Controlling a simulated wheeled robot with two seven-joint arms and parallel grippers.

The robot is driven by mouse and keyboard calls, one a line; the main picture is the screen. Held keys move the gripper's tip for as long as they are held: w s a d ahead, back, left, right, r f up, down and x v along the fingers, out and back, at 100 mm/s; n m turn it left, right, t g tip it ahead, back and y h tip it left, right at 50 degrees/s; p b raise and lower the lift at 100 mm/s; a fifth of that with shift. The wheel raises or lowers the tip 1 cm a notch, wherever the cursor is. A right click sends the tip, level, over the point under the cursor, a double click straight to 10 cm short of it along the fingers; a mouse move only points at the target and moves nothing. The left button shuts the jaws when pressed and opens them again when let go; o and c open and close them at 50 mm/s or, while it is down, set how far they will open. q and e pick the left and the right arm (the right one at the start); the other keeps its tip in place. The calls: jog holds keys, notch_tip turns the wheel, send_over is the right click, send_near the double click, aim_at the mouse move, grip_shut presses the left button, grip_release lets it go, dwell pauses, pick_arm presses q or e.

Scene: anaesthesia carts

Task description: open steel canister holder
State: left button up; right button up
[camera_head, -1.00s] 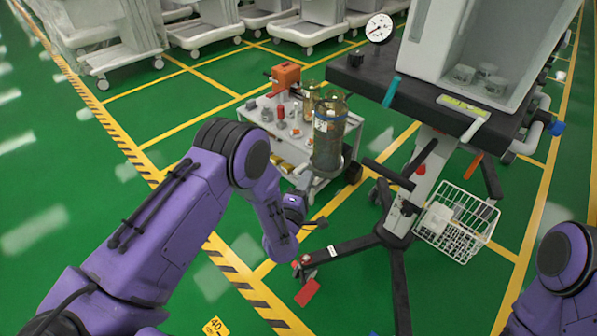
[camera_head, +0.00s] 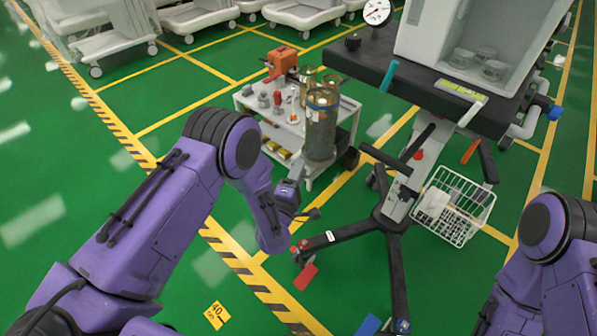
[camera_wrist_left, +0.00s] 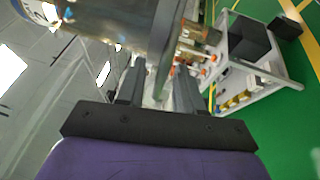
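A tall steel canister (camera_head: 321,130) with a dark band stands upright at the right front corner of a small white trolley. In the left wrist view, a large steel cylinder (camera_wrist_left: 110,18) fills the top left, ending in a thin grey-green disc edge (camera_wrist_left: 165,45). My left gripper (camera_head: 298,176) is just left of and below the canister's foot. In the left wrist view its two dark fingers (camera_wrist_left: 158,85) are apart, with the disc edge just beyond or between their tips; I cannot tell whether they touch it. The holder's catch is not discernible. My right gripper is out of view.
The trolley (camera_head: 250,103) carries an orange device (camera_head: 283,62) and several small parts. To the right stand a wheeled stand with dark legs (camera_head: 340,235), a white wire basket (camera_head: 455,206) and a dark shelf (camera_head: 420,85). Green floor is free at left.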

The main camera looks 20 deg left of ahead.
pick_arm(q)
jog(key=s+f, duration=0.1)
jog(key=s, duration=0.9)
jog(key=shift+s+a+f, duration=0.2)
jog(key=shift+a+f, duration=0.05)
jog(key=shift+f, duration=0.1)
jog(key=s+a+f+m+g+y, duration=0.2)
jog(key=s+a+f+m+g, duration=0.4)
jog(key=s+f+m+g, duration=0.55)
jog(key=s+a+f+g+y, duration=0.1)
jog(key=s+a+f+g, duration=0.15)
jog(key=s, duration=0.55)
jog(key=s+a+f+g+y, duration=0.1)
jog(key=s+a+g, duration=0.25)
jog(key=s, duration=0.35)
notch_tip(320, 180, up, 16)
jog(key=p, duration=1.6)
jog(key=shift+w+a+f+t, duration=0.25)
jog(key=shift+a+t, duration=0.1)
jog(key=shift+t, duration=0.1)
